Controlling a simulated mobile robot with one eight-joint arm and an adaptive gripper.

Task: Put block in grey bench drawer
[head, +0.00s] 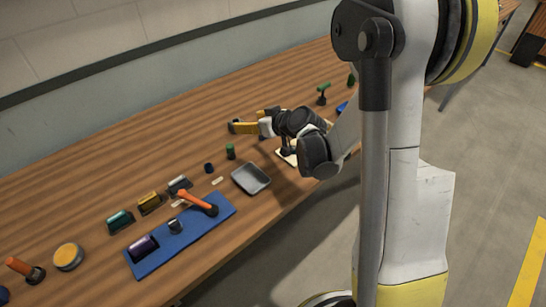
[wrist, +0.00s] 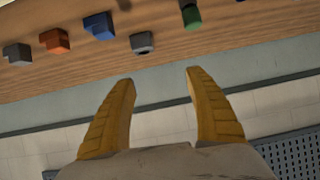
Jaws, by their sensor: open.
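My gripper (head: 232,127) is over the wooden bench, its yellow fingers pointing left towards the wall. In the wrist view the gripper (wrist: 160,76) is open, with nothing between its fingers. That view shows several small blocks on the bench beyond the fingertips: a grey block (wrist: 17,54), an orange block (wrist: 54,40) and a blue block (wrist: 100,25). A grey piece (wrist: 142,43) and a green piece (wrist: 191,15) are near them. I cannot tell which block the task means. No grey bench drawer can be made out in either view.
On the bench (head: 110,190) are a grey tray (head: 251,178), a blue mat (head: 165,255) with rollers, several coloured rollers on stands and a green-topped piece (head: 230,151). A wall (head: 150,80) runs behind the bench. Clear floor (head: 490,150) lies at the right.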

